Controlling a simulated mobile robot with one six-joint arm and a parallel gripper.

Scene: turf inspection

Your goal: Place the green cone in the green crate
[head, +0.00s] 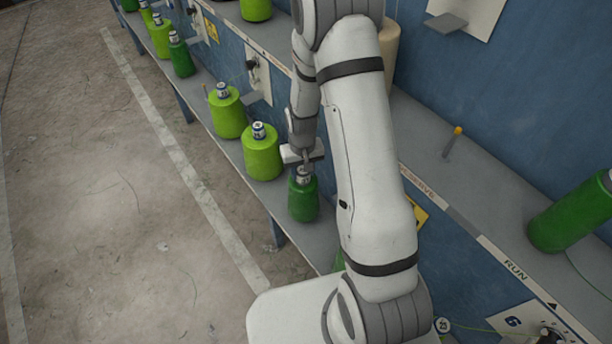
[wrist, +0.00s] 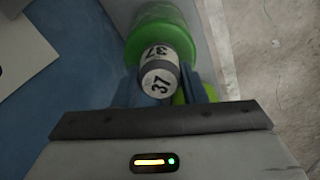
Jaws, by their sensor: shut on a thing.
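A dark green cone (head: 303,200) of yarn stands upright at the grey lower shelf, near its front edge. My gripper (head: 303,166) comes down on it from above and is shut on its pale top. In the wrist view the green cone (wrist: 162,22) shows its tube end marked 37, between the blue fingers of my gripper (wrist: 177,88). I cannot tell whether the cone touches the shelf. I do not see a green crate for sure; a small green patch shows beside my arm, mostly hidden.
Lime cones (head: 262,152) stand close to the left on the lower shelf (head: 280,212). Another dark green cone (head: 181,55) stands farther back. A large green cone (head: 575,215) lies tilted on the upper ledge at right, near a yellow-tipped peg (head: 453,143). The floor at left is clear.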

